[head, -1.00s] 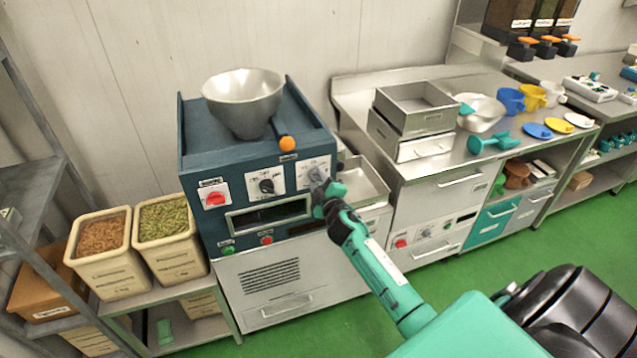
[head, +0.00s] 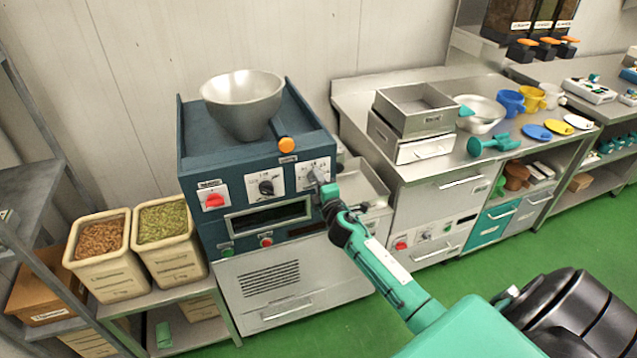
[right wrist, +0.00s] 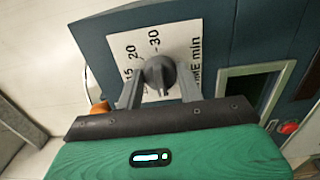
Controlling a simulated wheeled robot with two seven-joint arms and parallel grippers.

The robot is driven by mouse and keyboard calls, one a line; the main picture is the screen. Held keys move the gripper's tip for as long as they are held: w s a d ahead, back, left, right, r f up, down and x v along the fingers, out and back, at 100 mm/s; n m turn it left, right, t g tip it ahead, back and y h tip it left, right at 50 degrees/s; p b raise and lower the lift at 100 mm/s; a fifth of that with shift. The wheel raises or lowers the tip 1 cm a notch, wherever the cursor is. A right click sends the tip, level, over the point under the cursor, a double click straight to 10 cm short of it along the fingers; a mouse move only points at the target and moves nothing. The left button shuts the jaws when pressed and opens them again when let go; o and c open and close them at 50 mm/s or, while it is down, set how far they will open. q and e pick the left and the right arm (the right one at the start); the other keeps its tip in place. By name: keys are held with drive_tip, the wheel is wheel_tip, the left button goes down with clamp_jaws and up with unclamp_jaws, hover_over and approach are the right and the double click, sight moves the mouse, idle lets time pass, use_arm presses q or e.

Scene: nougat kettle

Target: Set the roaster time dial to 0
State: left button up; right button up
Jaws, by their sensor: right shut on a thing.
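The roaster (head: 255,205) is a dark blue cabinet with a metal bowl on top. Its time dial (head: 313,177) is the rightmost dial on the front panel, partly hidden by my right gripper (head: 321,185). In the right wrist view the dial's grey knob (right wrist: 159,74) stands on a white plate marked "TIME min", with 15, 20 and 30 readable. The two fingers of the right gripper (right wrist: 159,88) are on either side of the knob, shut on it. The exact pointer setting is too unclear to read. My left gripper is not in view.
Left of the time dial are a black dial (head: 266,188) and a red switch (head: 214,200). An orange ball-ended lever (head: 286,145) sticks out above. Below are a green button (head: 227,252) and a red button (head: 265,241). A metal tray (head: 362,190) stands close on the right.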

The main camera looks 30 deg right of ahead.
idle(0.3)
drive_tip(key=o, duration=1)
drive_tip(key=shift+c, duration=0.2)
drive_tip(key=b+v, duration=0.2)
drive_tip(key=v, duration=1.1)
drive_tip(key=shift+s+b, duration=0.35)
drive_tip(key=shift+s, duration=0.05)
drive_tip(key=shift+f, duration=0.1)
